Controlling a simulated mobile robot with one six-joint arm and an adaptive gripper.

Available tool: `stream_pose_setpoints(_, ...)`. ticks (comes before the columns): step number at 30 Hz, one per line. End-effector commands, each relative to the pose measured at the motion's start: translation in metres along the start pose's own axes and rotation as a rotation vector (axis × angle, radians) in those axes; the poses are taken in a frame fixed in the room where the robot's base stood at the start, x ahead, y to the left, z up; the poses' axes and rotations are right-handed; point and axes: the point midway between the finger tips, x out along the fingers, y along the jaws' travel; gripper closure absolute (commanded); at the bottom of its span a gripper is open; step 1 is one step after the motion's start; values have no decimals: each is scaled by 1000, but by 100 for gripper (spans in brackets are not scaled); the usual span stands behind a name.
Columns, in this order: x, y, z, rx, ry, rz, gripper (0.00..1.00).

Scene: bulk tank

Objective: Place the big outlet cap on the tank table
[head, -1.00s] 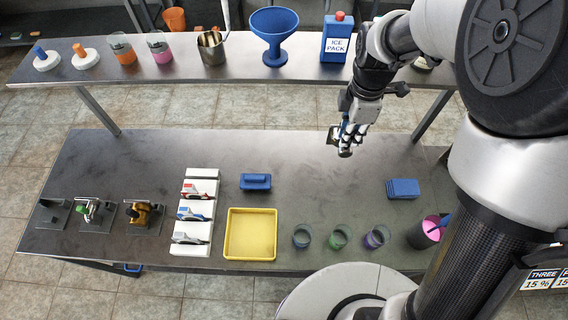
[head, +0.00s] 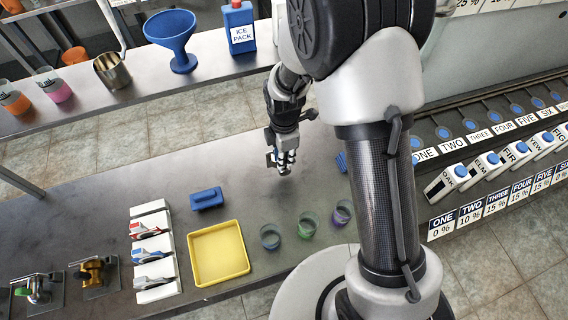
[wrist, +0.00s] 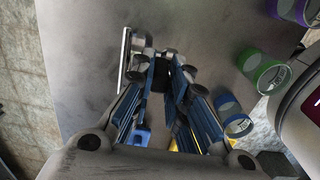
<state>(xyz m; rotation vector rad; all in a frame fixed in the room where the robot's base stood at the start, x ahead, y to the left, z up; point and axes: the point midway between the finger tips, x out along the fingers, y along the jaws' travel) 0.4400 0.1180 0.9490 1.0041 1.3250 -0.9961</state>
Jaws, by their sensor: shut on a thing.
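My gripper (head: 284,166) hangs above the right part of a long grey metal table. Its fingers are closed on a small metallic piece (head: 270,158), which looks like the outlet cap. In the wrist view my gripper (wrist: 162,76) shows its fingertips close together, with a dark part between them and a thin silver rim (wrist: 125,58) to their left, seen nearly edge-on. The cap's face is hidden. The grey table (head: 245,180) lies below, and I cannot tell whether it is the tank table. The cap appears held clear of it.
A blue cup (head: 270,237), a green cup (head: 307,225) and a purple cup (head: 342,212) stand near the front edge. A yellow tray (head: 219,285) and a blue block (head: 206,198) lie left. Labelled rows (head: 490,165) fill the right. Bare tabletop surrounds the gripper's spot.

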Motion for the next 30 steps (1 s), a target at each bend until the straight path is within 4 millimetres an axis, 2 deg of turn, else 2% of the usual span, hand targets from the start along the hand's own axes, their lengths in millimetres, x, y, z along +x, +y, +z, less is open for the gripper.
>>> stream_pose_setpoints(6,33,-1,0,0,0,-4,100)
stream_pose_setpoints(8,39,-1,0,0,0,-2,100)
stream_pose_setpoints(19,43,0,0,0,0,0,100)
stream_pose_setpoints(20,43,-1,0,0,0,-2,84)
stream_pose_setpoints(28,42,-1,0,0,0,-1,66)
stream_pose_setpoints(30,42,-1,0,0,0,-1,65)
